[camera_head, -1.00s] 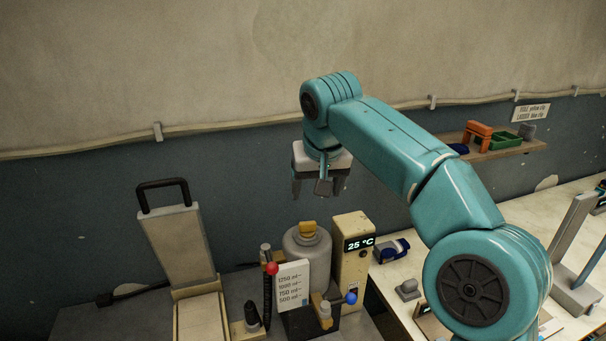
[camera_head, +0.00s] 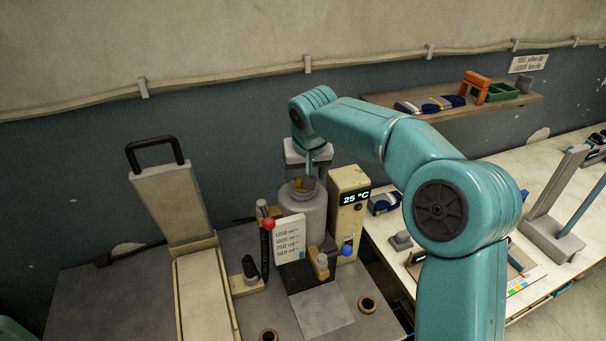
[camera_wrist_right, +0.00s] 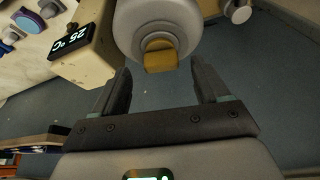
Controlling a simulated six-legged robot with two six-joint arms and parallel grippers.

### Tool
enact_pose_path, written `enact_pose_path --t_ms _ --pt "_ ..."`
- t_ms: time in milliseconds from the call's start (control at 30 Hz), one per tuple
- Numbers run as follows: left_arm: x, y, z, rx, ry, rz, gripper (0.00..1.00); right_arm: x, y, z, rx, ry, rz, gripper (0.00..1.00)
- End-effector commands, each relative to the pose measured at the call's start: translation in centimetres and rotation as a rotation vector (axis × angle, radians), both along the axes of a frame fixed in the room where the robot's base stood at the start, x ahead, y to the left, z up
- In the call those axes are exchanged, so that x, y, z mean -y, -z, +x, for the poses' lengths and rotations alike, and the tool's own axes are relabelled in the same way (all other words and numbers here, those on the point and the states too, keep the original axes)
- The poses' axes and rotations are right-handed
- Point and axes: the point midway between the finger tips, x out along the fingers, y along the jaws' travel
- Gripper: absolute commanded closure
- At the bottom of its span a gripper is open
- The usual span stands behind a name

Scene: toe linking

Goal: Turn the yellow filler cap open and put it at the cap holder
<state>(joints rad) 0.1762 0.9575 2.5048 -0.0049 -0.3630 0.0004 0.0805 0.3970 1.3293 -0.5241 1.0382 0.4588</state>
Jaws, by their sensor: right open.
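The yellow filler cap (camera_head: 298,189) sits on top of the grey rounded tank (camera_head: 305,215), partly hidden by my fingers in the head view. In the right wrist view the cap (camera_wrist_right: 160,56) shows as a yellow block on the tank (camera_wrist_right: 150,22). My right gripper (camera_head: 306,180) points down over the tank top. Its two fingers (camera_wrist_right: 163,80) are spread in the wrist view, with the cap ahead of the gap between them; I see no grip on it. I cannot tell which part is the cap holder. My left gripper is not in view.
A beige box reading 25 °C (camera_head: 348,215) stands right beside the tank. A white scale card (camera_head: 289,238), a red-knobbed lever (camera_head: 268,224) and a blue-knobbed lever (camera_head: 346,250) are in front. A tilted panel with a black handle (camera_head: 168,195) stands left. A shelf (camera_head: 390,101) is behind.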

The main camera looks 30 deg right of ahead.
Motion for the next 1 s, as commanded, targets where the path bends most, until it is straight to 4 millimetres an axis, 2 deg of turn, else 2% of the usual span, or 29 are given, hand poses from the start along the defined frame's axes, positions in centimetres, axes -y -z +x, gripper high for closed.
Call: enact_pose_path --t_ms 200,533,567,700,733,767,800,833,867,1000 --pt "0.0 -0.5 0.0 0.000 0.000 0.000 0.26 0.3 2.3 1.1 -0.001 0.000 0.000 0.26" --pt "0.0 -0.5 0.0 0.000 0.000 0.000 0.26 0.4 2.7 1.3 0.001 0.000 0.000 0.26" --pt "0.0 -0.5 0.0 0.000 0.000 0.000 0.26 0.4 2.7 1.3 0.001 0.000 0.000 0.29" --pt "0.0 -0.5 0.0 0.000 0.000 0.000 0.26 0.4 2.7 1.3 0.001 0.000 0.000 0.74" --pt "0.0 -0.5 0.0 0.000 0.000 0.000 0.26 0.4 2.7 1.3 0.001 0.000 0.000 0.77" --pt "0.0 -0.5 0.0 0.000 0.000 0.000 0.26 0.4 2.7 1.3 0.001 0.000 0.000 0.77" --pt "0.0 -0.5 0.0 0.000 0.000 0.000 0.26 0.4 2.6 1.3 0.001 0.000 0.000 0.41" --pt "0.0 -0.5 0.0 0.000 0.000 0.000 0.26 0.4 2.6 1.3 0.001 0.000 0.000 0.31" --pt "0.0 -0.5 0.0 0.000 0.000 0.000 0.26 0.4 2.6 1.3 0.001 0.000 0.000 0.26" --pt "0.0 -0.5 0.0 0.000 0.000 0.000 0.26 0.4 2.6 1.3 0.001 0.000 0.000 0.26"
